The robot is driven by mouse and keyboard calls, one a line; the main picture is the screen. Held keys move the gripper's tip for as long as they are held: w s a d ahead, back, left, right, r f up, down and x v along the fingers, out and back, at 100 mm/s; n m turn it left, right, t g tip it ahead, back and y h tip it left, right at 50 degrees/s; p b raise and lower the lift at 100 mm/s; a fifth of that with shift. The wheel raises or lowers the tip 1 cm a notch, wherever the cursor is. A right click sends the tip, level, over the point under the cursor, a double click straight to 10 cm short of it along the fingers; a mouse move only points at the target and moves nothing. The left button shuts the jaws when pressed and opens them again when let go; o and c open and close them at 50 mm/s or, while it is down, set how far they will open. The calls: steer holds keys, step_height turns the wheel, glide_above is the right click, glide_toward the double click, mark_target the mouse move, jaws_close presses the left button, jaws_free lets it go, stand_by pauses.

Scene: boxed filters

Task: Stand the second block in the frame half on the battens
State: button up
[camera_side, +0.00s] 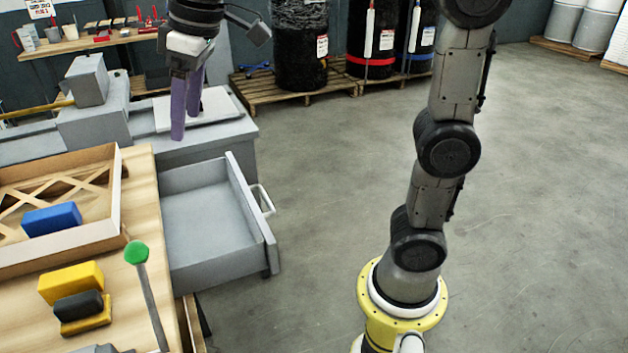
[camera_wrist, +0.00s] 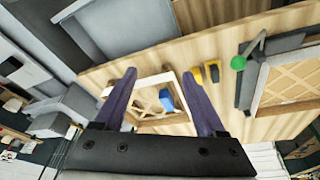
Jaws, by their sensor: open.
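The frame half (camera_side: 122,190) is a shallow wooden tray with crossed battens, on the wooden bench at left. A blue block (camera_side: 52,219) rests on its battens; it also shows in the wrist view (camera_wrist: 166,101). In front of the frame, outside it, lie a yellow block (camera_side: 70,282) and a black block (camera_side: 78,306) with a yellow piece (camera_side: 88,320) under or beside it; I cannot tell if these two are joined. My gripper (camera_side: 186,112) is open and empty, high up behind the frame; its purple fingers also show in the wrist view (camera_wrist: 159,75).
A green-knobbed lever (camera_side: 137,252) stands at the bench's front right. A grey drawer (camera_side: 215,215) hangs open beside the bench. A second latticed frame (camera_wrist: 285,88) shows at right in the wrist view. A grey machine (camera_side: 92,110) stands behind. The floor at right is clear.

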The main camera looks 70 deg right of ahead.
steer(key=s+d+f+m, duration=0.1)
steer(key=s+d+f, duration=0.1)
steer(key=s, duration=0.3)
steer(key=s+d+f+t, duration=0.1)
steer(key=s+d+f, duration=0.1)
steer(key=s, duration=0.3)
steer(key=shift+d+f+m, duration=0.35)
steer(key=shift+m, duration=0.05)
steer(key=shift+o, duration=0.5)
steer(key=s+d+f+m+t, duration=0.1)
steer(key=s+d+f, duration=0.1)
steer(key=s+f, duration=0.6)
steer(key=shift+s+d+f+m+h, duration=0.2)
steer(key=shift+s+f+m+h, duration=0.1)
steer(key=shift+s+m, duration=0.1)
steer(key=shift+r, duration=0.1)
